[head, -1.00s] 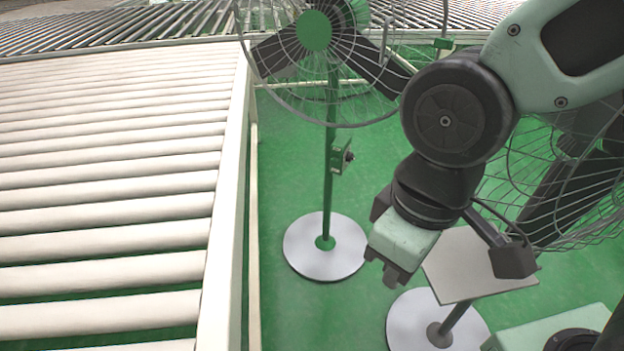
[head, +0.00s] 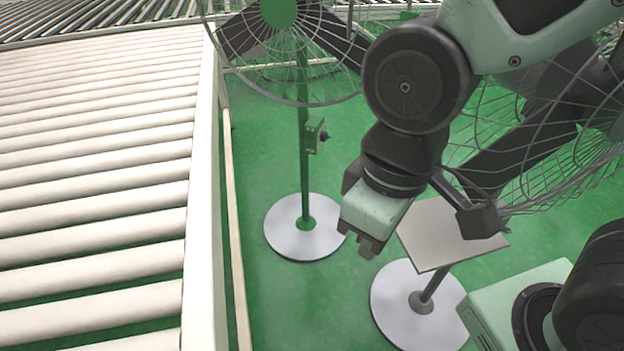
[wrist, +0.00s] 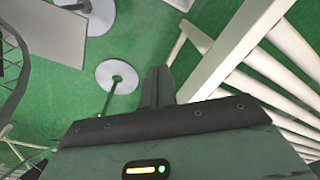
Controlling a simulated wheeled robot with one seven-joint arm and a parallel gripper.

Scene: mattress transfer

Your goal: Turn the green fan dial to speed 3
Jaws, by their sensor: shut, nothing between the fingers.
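The green fan (head: 279,12) stands on a green pole with a round white base (head: 290,240), at the upper middle of the head view. Its small green control box (head: 315,136) is on the pole, with a dark dial (head: 324,135) on its right side. The dial's setting is too small to read. My gripper (head: 358,243) is shut and empty. In the head view it appears below and right of the dial, apart from it. In the wrist view my gripper's fingers (wrist: 157,86) show beside a round white base (wrist: 117,76). The dial cannot be made out there.
A conveyor with white rollers (head: 90,190) fills the left, its white side rail (head: 205,200) running close to the fan. A stand with a square tan plate (head: 450,235) is just right of my gripper. Another fan cage (head: 540,150) is behind my arm. Green floor is open around the fan base.

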